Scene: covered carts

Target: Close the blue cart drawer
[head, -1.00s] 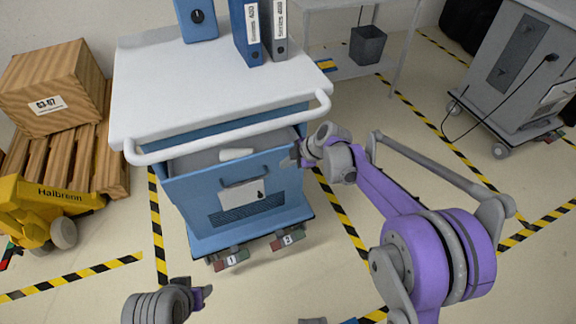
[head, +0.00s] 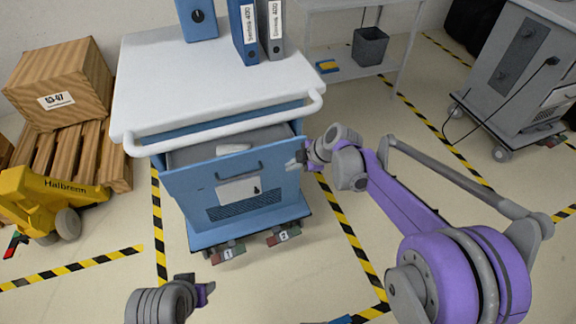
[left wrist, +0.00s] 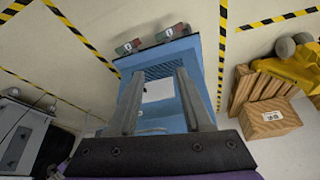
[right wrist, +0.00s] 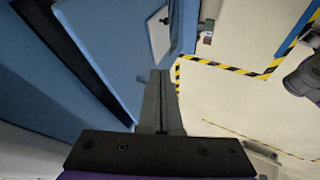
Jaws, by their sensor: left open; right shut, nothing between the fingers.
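The blue cart (head: 184,125) stands left of centre in the head view, with a white top (head: 200,85) and a white push handle. Its blue drawer (head: 232,170) is pulled out towards me; its grey inside and a pale object (head: 234,148) in it show. My right gripper (head: 296,163) is shut and empty at the drawer front's upper right edge; I cannot tell if it touches. In the right wrist view its fingers (right wrist: 160,90) are together beside a blue panel. My left gripper (head: 207,288) is open and empty, low in front of the cart. Its fingers (left wrist: 155,100) frame the drawer front in the left wrist view.
Blue and grey binders (head: 243,30) stand on the cart top. A wooden crate (head: 60,85) on pallets and a yellow pallet truck (head: 45,200) are at the left. A grey cart (head: 510,75) is at the right.

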